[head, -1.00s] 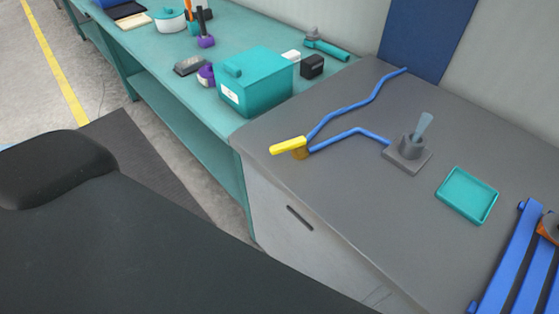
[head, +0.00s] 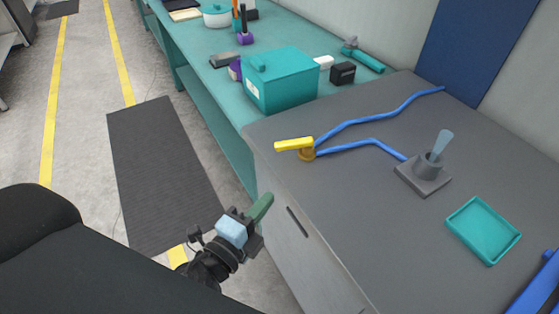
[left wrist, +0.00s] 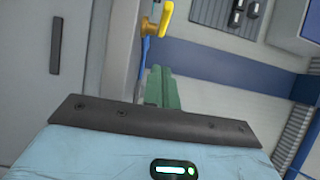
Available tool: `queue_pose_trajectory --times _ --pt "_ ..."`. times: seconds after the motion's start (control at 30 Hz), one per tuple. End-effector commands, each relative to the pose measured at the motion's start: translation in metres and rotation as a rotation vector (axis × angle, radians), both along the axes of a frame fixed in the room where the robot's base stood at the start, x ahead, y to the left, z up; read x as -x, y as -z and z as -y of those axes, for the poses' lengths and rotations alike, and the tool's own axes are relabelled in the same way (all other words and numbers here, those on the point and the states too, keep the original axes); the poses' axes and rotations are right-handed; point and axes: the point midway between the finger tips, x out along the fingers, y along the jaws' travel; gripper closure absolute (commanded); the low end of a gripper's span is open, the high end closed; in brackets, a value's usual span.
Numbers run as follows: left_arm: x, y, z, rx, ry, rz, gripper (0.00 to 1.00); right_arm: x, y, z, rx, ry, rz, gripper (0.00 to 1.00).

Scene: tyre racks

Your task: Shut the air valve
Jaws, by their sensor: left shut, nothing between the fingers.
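The lever points left, out past the cabinet edge. In the left wrist view the yellow lever (left wrist: 166,12) and brass body (left wrist: 150,28) show at the top, beyond the fingers. My left gripper (head: 262,205) is shut and empty, with green fingers, below and left of the valve and apart from it. Its fingers also show in the left wrist view (left wrist: 160,85). My right gripper is not in view.
The grey cabinet top (head: 350,205) holds a grey block with a pale blue rod (head: 425,178) and a teal tray (head: 483,231). A teal bench (head: 215,85) with a teal box (head: 282,82) adjoins behind. A dark mat (head: 165,170) lies on open floor.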

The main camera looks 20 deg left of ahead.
Motion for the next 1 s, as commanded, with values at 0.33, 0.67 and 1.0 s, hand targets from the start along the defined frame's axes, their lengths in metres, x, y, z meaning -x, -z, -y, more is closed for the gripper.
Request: queue_pose_trajectory --times 0.33,0.67,1.0 --pt "-0.009 -0.003 0.002 -0.006 0.000 0.009 1.00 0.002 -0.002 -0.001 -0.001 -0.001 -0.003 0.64" --pt "-0.061 -0.005 0.011 -0.006 -0.001 0.012 1.00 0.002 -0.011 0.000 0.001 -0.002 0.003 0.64" --pt "-0.115 -0.003 0.008 -0.009 -0.002 0.009 1.00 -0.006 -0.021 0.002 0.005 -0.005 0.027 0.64"
